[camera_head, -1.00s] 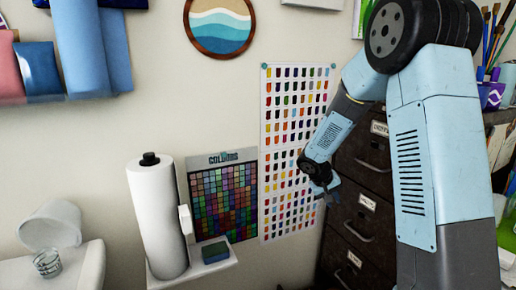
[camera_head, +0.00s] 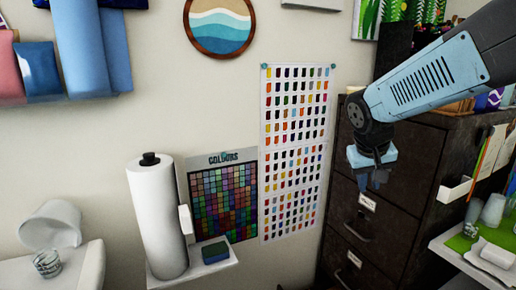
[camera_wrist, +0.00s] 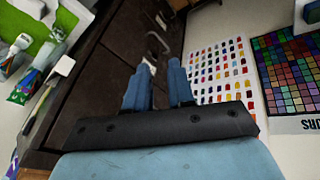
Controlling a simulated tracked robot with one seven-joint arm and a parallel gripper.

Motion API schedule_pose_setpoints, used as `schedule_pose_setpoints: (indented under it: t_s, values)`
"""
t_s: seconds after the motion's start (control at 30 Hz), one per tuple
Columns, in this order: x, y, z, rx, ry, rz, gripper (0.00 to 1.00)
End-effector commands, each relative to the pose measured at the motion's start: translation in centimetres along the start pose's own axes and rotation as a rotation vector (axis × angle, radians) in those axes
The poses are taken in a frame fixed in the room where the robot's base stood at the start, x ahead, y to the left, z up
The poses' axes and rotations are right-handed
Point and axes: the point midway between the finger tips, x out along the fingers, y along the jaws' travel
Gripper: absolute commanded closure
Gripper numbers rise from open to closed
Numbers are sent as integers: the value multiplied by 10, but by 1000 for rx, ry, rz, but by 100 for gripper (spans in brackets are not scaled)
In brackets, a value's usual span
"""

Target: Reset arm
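My gripper (camera_head: 375,178) hangs in front of the dark filing cabinet, with its blue fingers pointing down. In the wrist view its two fingers (camera_wrist: 158,88) stand apart with a gap between them, and nothing shows in the gap. The arm comes in from the upper right in the head view. The gripper touches nothing that I can see.
The dark filing cabinet (camera_head: 392,217) stands behind my gripper. A shelf (camera_head: 462,258) with cups and a green mat is at right. Colour charts (camera_head: 296,150) hang on the wall. A paper roll (camera_head: 158,220) and a sponge (camera_head: 215,252) sit on a small shelf.

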Motion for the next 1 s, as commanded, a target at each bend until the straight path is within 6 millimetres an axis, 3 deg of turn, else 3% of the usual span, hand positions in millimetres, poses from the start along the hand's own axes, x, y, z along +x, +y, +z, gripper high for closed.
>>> schedule_pose_setpoints:
  t_s: [0.2,0.5,0.7,1.0]
  values:
    - [-35,0,41,25,49,-82,77]
    - [-68,-7,93,36,119,-199,77]
    - [-77,-11,109,35,147,-242,77]
    - [-78,-12,111,34,150,-248,77]
